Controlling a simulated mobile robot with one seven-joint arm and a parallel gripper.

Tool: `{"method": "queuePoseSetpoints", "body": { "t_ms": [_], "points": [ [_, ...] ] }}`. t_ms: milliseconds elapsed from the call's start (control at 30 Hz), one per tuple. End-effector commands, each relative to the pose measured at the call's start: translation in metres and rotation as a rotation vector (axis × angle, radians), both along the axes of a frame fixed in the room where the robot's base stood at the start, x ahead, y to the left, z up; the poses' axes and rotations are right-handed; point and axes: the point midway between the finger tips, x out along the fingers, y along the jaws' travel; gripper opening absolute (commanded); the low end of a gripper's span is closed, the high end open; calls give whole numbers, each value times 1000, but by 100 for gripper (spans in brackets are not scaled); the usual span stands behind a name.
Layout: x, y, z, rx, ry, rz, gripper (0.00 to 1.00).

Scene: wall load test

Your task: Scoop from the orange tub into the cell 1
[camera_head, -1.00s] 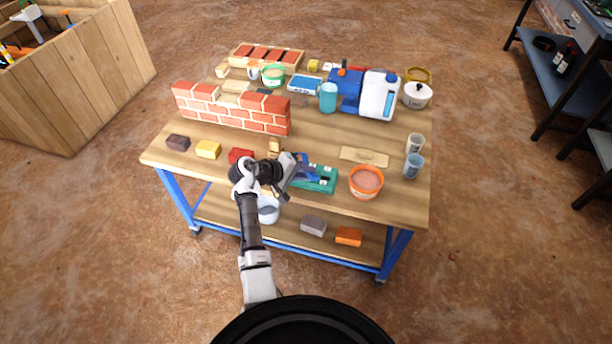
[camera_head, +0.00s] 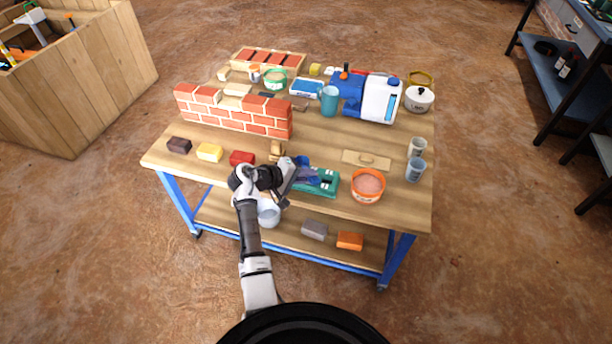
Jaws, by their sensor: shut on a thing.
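The orange tub (camera_head: 367,198) stands near the front right of the workbench, filled with a pinkish material. A green tray (camera_head: 326,188) with small white marks lies left of it. Cell 1 cannot be made out for certain; the marks are too small to read. My gripper (camera_head: 293,176) is at the left end of the green tray, low over the bench. It is shut on a blue thing (camera_head: 305,172), perhaps a scoop, that reaches over the tray's left part. My gripper partly hides the hold and the tray's left end. I cannot tell whether the blue thing touches the tray.
A brick wall (camera_head: 240,117) stands at the back left, with loose purple, yellow and red blocks before it. A wooden float (camera_head: 366,159) lies behind the tub, and two cups (camera_head: 415,169) stand to its right. A white-and-blue jug (camera_head: 380,98) stands behind. Bench between is clear.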

Motion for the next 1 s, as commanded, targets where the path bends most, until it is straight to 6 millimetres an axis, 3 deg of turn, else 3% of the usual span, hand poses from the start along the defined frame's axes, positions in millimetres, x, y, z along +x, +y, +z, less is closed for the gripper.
{"method": "queuePoseSetpoints", "body": {
  "t_ms": [533, 1000],
  "points": [
    [0, 0, 2, 0, 0, 0, 0],
    [0, 0, 38, 0, 0, -1, 0]
  ]
}}
